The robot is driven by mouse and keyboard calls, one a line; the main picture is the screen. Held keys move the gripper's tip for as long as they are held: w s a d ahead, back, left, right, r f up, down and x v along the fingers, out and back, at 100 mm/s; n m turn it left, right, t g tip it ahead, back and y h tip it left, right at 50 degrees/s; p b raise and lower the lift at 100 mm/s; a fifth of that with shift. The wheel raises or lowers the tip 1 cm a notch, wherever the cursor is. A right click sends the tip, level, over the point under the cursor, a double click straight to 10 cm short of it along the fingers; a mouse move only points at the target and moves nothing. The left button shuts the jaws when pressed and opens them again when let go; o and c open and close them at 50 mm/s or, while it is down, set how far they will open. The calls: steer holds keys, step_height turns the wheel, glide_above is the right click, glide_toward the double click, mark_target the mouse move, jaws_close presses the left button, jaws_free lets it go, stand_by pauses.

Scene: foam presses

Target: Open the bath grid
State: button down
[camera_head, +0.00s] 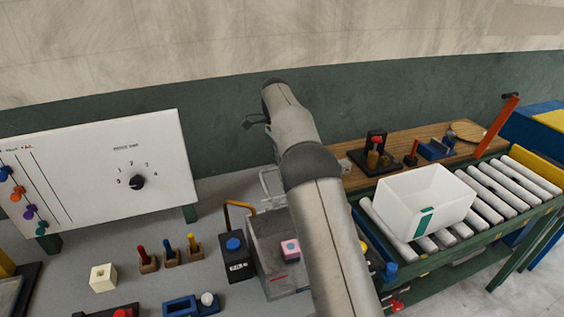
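A grey open box that looks like the bath (261,252) stands on the bench just left of my arm, with a red mark on its front. A pink block (290,248) shows inside it. A pale wire frame (270,188), perhaps the grid, stands up at the box's back edge; my arm hides its right part, so I cannot tell how far it is open. My arm crosses the middle of the view, reaching beyond the box. A small dark part, perhaps my gripper (254,122), shows left of the arm's far end; its fingers cannot be made out.
A black box with a blue button (235,249) and a bent orange bar (239,205) stand left of the bath. Coloured pegs (170,250) and a white dial panel (110,170) are farther left. A white bin (420,200) sits on rollers at right.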

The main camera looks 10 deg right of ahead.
steer(key=shift+s+f, duration=0.1)
steer(key=shift+f, duration=0.4)
steer(key=c, duration=1.5)
jaws_free()
steer(key=s+r+b, duration=0.2)
steer(key=s+r, duration=0.2)
steer(key=s+r+b, duration=0.2)
steer(key=s+r, duration=0.3)
steer(key=s+r+b, duration=0.3)
steer(key=s+r, duration=0.1)
steer(key=s, duration=0.1)
steer(key=shift+d+r, duration=0.2)
steer(key=shift+d, duration=0.15)
